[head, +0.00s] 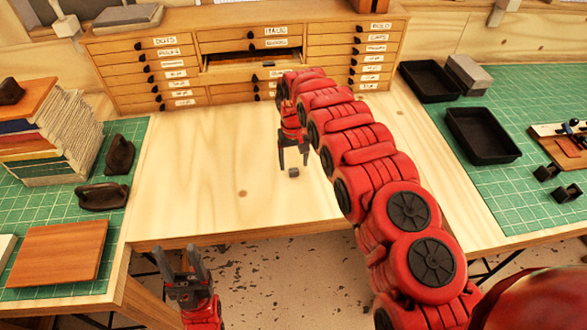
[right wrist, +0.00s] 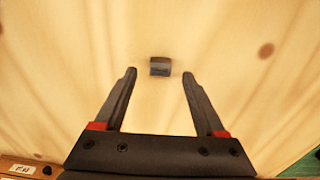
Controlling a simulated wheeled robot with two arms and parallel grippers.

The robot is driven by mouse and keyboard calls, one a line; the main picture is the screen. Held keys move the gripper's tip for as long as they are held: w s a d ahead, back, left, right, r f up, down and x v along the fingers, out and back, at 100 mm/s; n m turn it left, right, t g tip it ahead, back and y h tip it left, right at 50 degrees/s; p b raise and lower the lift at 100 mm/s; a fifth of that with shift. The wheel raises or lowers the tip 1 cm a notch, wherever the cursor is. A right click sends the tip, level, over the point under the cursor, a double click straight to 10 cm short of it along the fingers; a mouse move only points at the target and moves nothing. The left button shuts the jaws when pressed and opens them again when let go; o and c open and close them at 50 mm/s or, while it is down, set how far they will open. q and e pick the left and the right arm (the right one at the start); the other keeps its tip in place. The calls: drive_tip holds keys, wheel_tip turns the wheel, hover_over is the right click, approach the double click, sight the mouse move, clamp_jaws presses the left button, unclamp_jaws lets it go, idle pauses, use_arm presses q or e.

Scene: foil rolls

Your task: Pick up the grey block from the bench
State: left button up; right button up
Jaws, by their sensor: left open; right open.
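The small grey block (head: 294,173) lies on the bare wooden bench (head: 215,190), near the middle. In the right wrist view the block (right wrist: 160,67) sits just beyond the fingertips, about midway between them. My right gripper (head: 293,164) is open and points down over the block; its fingers (right wrist: 160,75) are apart with nothing between them. I cannot tell the exact height of the fingertips above the bench. My left gripper (head: 189,252) is open and empty, low in front of the bench's front edge.
A wooden drawer cabinet (head: 240,60) stands at the back, with one drawer (head: 250,62) pulled open. Green mats flank the bare wood, with books (head: 45,135) and dark tools (head: 103,196) at left and black trays (head: 482,135) at right. The wood around the block is clear.

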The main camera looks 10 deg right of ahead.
sight(294, 170)
drive_tip(key=shift+f+p, duration=0.4)
drive_tip(key=shift+f, duration=1.2)
drive_tip(key=shift+c, duration=0.3)
clamp_jaws()
